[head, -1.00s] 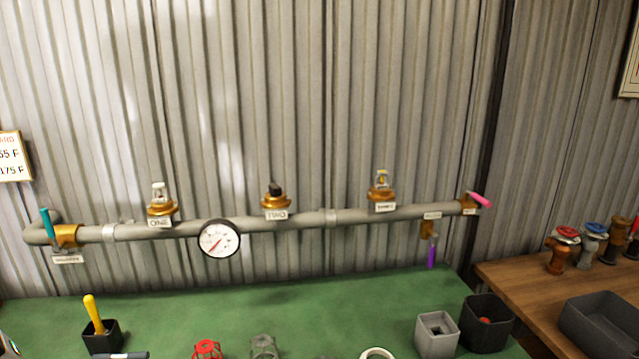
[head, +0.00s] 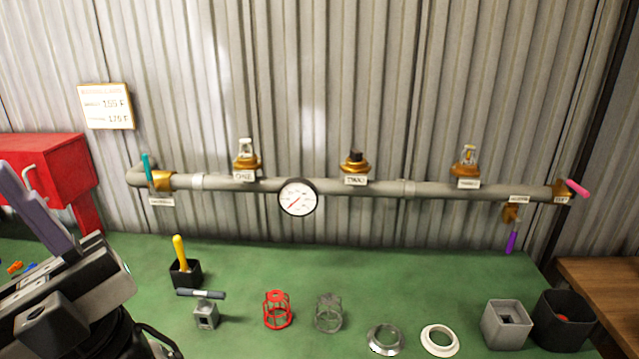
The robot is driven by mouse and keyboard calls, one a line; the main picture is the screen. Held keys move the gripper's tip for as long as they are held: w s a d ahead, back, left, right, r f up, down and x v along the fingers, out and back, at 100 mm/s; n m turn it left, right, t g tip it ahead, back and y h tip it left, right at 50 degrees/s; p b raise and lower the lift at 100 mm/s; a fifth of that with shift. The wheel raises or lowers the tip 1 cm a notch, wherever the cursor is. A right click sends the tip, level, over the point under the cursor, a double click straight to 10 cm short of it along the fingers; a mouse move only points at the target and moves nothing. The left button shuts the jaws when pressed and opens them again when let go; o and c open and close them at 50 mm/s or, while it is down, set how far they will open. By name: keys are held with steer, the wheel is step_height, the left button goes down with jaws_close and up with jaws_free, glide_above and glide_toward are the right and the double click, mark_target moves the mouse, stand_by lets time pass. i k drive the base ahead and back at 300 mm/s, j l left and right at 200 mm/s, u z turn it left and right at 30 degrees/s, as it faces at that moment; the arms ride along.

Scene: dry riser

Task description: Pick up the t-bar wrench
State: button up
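The t-bar wrench (head: 201,294) is at the front left of the green bench. The wrench's lower shaft is mostly hidden. My gripper (head: 38,205) is at the left edge, left of the wrench and clear of it. It is seen from the side and partly cut off, so its opening is unclear.
A black cup (head: 188,279) with a yellow-handled tool (head: 179,249) stands just behind the wrench. A red cage (head: 277,312), a grey cage (head: 328,314) and two rings lie to its right. A pipe (head: 330,188) with a gauge (head: 297,197) runs along the wall.

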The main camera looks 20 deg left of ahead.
mark_target(205, 309)
steer(key=u, duration=1.05)
